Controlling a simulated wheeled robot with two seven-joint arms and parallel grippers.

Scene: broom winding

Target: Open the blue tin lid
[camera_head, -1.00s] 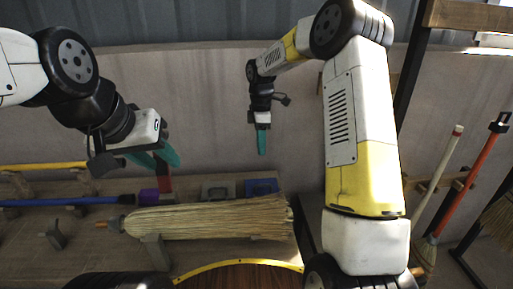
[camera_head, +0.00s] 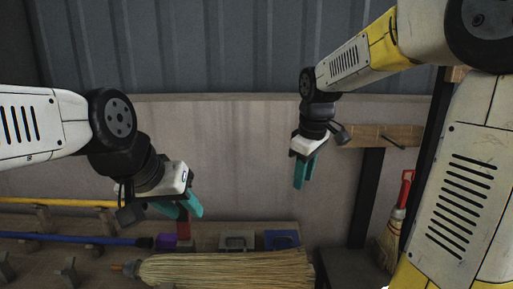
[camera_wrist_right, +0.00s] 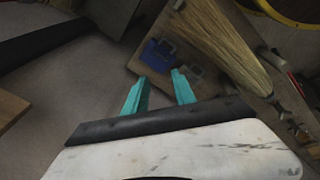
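The blue tin (camera_head: 282,240) stands on the bench at the back, right of a grey tin (camera_head: 237,241). Its lid appears to be on, though details are small. It also shows in the right wrist view (camera_wrist_right: 157,54), beyond the fingertips. My right gripper (camera_head: 304,172) hangs above and slightly right of the blue tin, pointing down, apart from it. Its teal fingers are spread and empty in the right wrist view (camera_wrist_right: 158,84). My left gripper (camera_head: 182,210) is above the bench to the left, its fingers apart, near a red block (camera_head: 183,229).
A straw broom (camera_head: 225,269) lies across the bench in front of the tins. A purple block (camera_head: 166,242) sits beside the red one. Blue (camera_head: 70,238) and yellow (camera_head: 60,202) poles lie at left. A wall stands close behind the bench. A red-handled brush (camera_head: 398,220) is at right.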

